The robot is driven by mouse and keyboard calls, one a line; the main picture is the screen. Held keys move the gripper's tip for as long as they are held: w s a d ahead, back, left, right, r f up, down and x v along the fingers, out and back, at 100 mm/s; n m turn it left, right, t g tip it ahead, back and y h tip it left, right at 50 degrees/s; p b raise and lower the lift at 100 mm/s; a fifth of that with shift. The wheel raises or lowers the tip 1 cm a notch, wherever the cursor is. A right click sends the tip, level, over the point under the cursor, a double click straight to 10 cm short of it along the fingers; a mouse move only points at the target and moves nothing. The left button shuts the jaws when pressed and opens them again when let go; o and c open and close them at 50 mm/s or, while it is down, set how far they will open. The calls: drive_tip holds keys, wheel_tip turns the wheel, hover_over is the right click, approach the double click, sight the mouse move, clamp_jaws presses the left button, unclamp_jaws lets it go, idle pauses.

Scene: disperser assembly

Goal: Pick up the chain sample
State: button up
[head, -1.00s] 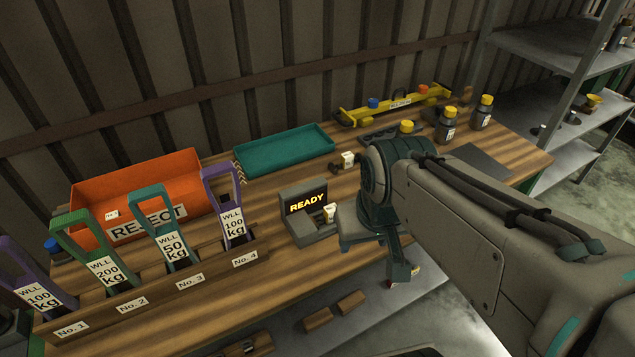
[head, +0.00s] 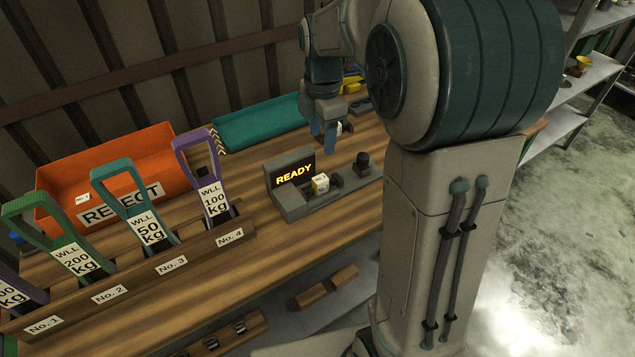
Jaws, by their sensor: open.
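My gripper (head: 326,134) points down over the bench, just behind the READY tester, with its blue fingers low near the bench top. It is open. A small dark piece with a white tag (head: 347,127), which may be the chain sample, lies right beside the fingers and is mostly hidden by them. I cannot tell whether they touch it.
An orange REJECT bin (head: 105,172) and a teal tray (head: 258,127) stand at the back. Tagged slings, including a purple one (head: 213,200), stand in a wooden rack (head: 140,281) at the left. My arm hides the bench's right side.

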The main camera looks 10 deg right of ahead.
sight(321, 178)
drive_tip(key=shift+n, duration=0.6)
drive_tip(key=f, duration=0.9)
drive_tip(key=w+f, duration=0.1)
drive_tip(key=f, duration=0.4)
drive_tip(key=shift+f, duration=0.25)
drive_tip(key=shift+c, duration=0.3)
clamp_jaws()
